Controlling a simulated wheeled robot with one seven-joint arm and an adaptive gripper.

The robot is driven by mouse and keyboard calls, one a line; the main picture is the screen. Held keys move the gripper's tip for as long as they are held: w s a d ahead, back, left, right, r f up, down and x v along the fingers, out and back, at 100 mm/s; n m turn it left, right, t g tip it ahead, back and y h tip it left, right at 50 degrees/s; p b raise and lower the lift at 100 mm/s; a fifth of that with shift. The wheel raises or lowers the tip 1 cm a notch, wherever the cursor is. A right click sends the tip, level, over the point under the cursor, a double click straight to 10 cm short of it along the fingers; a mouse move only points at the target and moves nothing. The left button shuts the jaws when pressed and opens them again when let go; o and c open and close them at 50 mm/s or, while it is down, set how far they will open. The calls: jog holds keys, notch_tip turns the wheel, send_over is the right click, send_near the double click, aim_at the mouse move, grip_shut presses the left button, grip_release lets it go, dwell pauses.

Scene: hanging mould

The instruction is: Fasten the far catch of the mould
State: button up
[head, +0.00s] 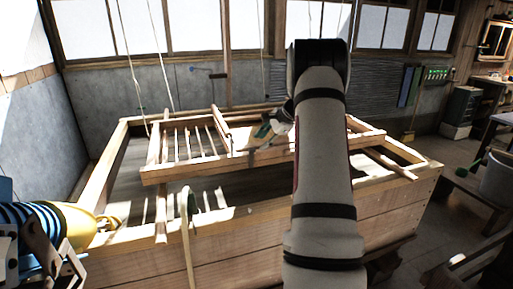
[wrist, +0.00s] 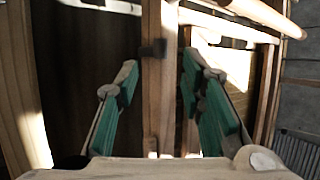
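The mould (head: 215,167), a slatted wooden frame on cords, hangs over a large wooden vat. My gripper (head: 268,130) is over the mould's far middle part, partly hidden by my arm. In the wrist view my gripper (wrist: 158,72) is open, its green-padded fingers on either side of a wooden bar (wrist: 160,100). Narrow gaps show between fingers and bar. A small dark fitting (wrist: 152,48) sits on the bar just beyond the fingertips; it may be the far catch, but I cannot tell whether it is fastened.
The vat (head: 250,232) has thick wooden walls around the mould. Cords (head: 160,50) rise from the mould. A pole (head: 187,245) leans at the vat's near side. A yellow and blue object (head: 75,225) is at the lower left. Benches and a bucket (head: 498,178) stand at the right.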

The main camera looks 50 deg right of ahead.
jog(key=shift+v, duration=1.9)
jog(key=a+r+n+g+y, duration=0.1)
jog(key=a+r+n, duration=0.35)
jog(key=a, duration=0.85)
jog(key=a+r+n+g, duration=0.1)
jog(key=a+r+n, duration=0.35)
jog(key=a, duration=0.75)
jog(key=s+a+r+n+g, duration=0.1)
jog(key=s+a+r+n, duration=0.2)
jog(key=a, duration=0.5)
jog(key=s+a+r+n, duration=0.1)
jog(key=s+a+n, duration=0.1)
jog(key=s+a, duration=0.5)
jog(key=s+a+f+n+h, duration=0.1)
jog(key=s+a+n, duration=0.3)
jog(key=s, duration=0.4)
jog(key=s+a+f+n, duration=0.4)
jog(key=s+a+n, duration=0.1)
jog(key=s, duration=0.3)
jog(key=shift+s+a+g+h, duration=0.3)
jog(key=shift+a+h, duration=0.1)
jog(key=shift+a, duration=0.35)
